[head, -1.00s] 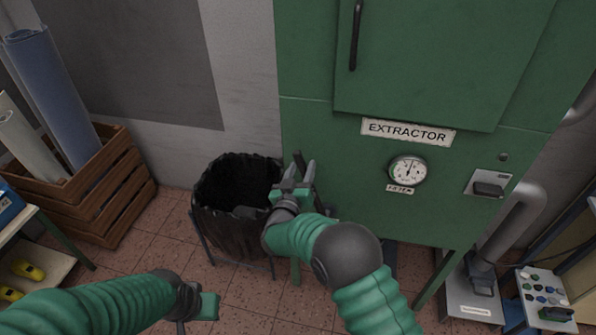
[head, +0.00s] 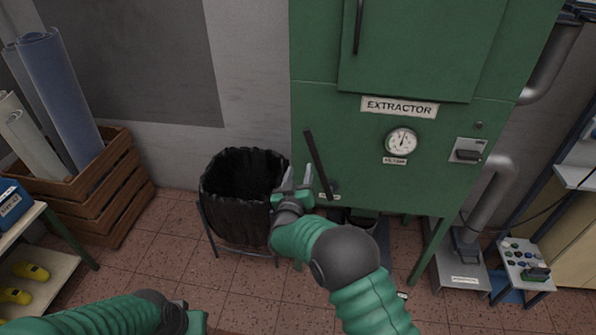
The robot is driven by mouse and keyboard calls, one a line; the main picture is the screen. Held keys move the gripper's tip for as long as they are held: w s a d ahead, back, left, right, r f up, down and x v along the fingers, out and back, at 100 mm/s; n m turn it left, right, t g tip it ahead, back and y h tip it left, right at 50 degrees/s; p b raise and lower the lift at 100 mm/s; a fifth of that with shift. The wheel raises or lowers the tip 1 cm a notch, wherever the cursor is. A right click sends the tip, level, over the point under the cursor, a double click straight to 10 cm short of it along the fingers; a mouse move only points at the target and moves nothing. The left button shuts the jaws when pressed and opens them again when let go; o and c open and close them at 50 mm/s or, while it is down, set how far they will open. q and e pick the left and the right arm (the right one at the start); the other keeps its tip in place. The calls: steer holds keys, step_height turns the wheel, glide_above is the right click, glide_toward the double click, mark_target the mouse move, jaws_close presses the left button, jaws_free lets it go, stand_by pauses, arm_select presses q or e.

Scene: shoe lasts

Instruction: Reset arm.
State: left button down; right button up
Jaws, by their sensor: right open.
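My right gripper (head: 299,179) is in front of the lower left edge of the green extractor cabinet (head: 375,185), beside the black-lined waste bin (head: 238,215). Its two fingers point up and are apart, with nothing between them. A dark lever (head: 317,163) on the cabinet stands just behind and right of the fingers; I cannot tell if they touch it. My left arm comes in along the bottom left. Only a piece of the left gripper (head: 197,322) shows at the bottom edge, and its fingers are not clearly seen.
A wooden crate (head: 88,208) with rolled sheets stands at the left wall. A shelf with yellow shoe lasts (head: 30,271) is at the lower left. A pipe and grey pedestal (head: 462,274) and a small panel with knobs (head: 524,262) are at right. Tiled floor is open between.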

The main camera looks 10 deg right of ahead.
steer(key=s+d+f+g+y, duration=0.1)
steer(key=s+g, duration=0.4)
steer(key=s, duration=0.8)
steer(key=s+d+f+g+y, duration=0.2)
steer(key=s+d+g, duration=0.3)
steer(key=s, duration=0.8)
steer(key=s+d+f+g+y, duration=0.1)
steer(key=s+d+f+g, duration=0.2)
steer(key=s, duration=1.1)
steer(key=shift+d+f+m+g+y+p, duration=0.2)
steer(key=shift+d+m+g+y+p, duration=0.15)
steer(key=shift+d+g, duration=0.75)
steer(key=shift+d, duration=0.4)
